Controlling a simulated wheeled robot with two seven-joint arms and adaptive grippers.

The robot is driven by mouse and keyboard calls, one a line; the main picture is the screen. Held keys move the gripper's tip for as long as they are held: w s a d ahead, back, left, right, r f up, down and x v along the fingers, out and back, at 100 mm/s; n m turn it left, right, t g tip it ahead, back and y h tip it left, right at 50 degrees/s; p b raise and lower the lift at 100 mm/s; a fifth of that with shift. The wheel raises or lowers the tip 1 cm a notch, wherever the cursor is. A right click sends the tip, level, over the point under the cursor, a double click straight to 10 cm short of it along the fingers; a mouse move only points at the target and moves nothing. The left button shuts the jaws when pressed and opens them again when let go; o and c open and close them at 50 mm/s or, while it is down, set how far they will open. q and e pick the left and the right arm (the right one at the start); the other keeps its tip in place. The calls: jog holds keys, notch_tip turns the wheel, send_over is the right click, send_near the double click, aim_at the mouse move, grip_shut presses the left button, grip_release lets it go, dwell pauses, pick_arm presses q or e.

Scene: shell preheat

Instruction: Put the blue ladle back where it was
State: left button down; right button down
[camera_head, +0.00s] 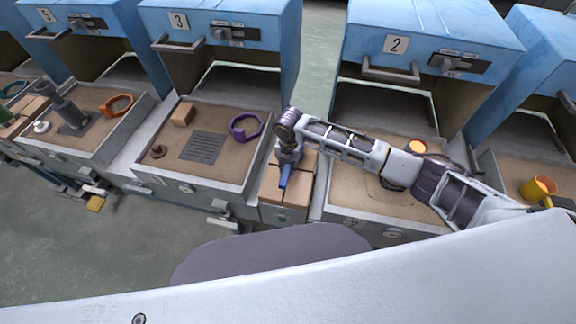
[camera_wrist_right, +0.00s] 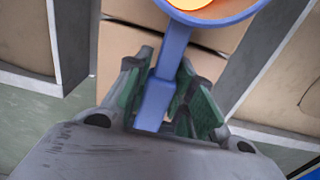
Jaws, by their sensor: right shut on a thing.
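The blue ladle (camera_head: 284,176) is in my right gripper (camera_head: 288,158), above the tan blocks between stations 3 and 2. In the head view only part of the ladle shows below the gripper, and its bowl cannot be made out. In the right wrist view the green-padded fingers of my right gripper (camera_wrist_right: 165,82) are shut on the handle of the blue ladle (camera_wrist_right: 174,50). Its bowl, at the top edge and partly cut off, shows a glowing orange inside. My left gripper is not in view.
Tan blocks (camera_head: 297,189) fill a narrow box between the sand trays. The station 3 tray (camera_head: 190,182) holds a purple ring-shaped thing (camera_head: 246,127) and a dark grate (camera_head: 203,147). My right arm crosses the station 2 tray, where a glowing orange spot (camera_head: 417,146) shows. A yellow cup-like thing (camera_head: 538,188) is at right.

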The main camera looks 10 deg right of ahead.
jog(key=shift+f, duration=0.15)
jog(key=c, duration=1.2)
grip_release()
jog(key=shift+f, duration=0.1)
notch_tip(320, 180, up, 12)
jog(key=shift+s, duration=0.15)
